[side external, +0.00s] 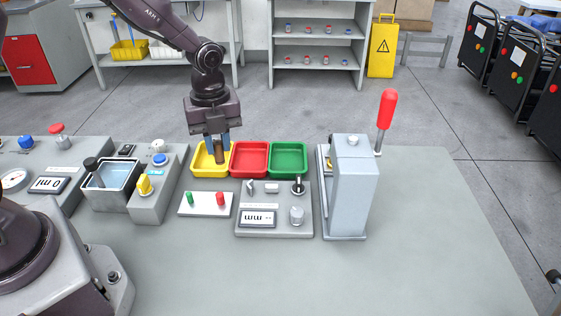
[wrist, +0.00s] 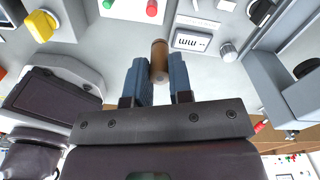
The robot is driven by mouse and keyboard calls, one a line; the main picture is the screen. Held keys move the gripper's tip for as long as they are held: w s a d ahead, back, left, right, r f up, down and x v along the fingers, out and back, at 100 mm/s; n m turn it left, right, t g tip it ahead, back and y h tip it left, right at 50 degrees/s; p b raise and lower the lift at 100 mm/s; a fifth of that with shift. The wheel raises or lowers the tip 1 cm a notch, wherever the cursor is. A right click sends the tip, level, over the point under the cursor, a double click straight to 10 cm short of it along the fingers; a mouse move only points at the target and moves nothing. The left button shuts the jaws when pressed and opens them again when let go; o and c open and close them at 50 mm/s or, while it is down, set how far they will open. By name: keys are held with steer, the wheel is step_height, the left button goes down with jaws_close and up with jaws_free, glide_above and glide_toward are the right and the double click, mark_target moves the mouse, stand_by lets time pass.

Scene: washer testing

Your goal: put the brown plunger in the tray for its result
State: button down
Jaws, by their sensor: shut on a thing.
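My gripper (side external: 221,145) hangs at the yellow tray (side external: 208,173), fingers pointing down. It is shut on the brown plunger (side external: 219,153), a small brown cylinder, which also shows between the blue fingers in the wrist view (wrist: 158,62). The plunger's lower end overlaps the yellow tray's interior in the side view; I cannot tell whether it touches the tray floor. The red tray (side external: 250,174) and the green tray (side external: 289,174) stand in a row to the right of the yellow one. Both look empty.
In front of the trays are a plate (side external: 206,207) with green and red buttons and a gauge unit (side external: 275,231) with a display. A grey press (side external: 352,190) with a red-knobbed lever (side external: 387,110) stands right. A water bath (side external: 113,178) stands left. The front table is clear.

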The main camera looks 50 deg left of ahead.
steer(key=shift+m, duration=0.9)
steer(key=w+f, duration=0.2)
steer(key=w, duration=0.3)
steer(key=w+f, duration=0.3)
steer(key=w, duration=0.2)
steer(key=w+f, duration=0.3)
steer(key=w, duration=0.2)
steer(key=shift+a+f, duration=0.2)
steer(key=shift+a, duration=0.15)
steer(key=shift+w+f, duration=0.35)
steer(key=shift+f, duration=1.6)
steer(key=c, duration=1)
jaws_free()
steer(key=shift+f, duration=0.15)
steer(key=shift+c, duration=0.2)
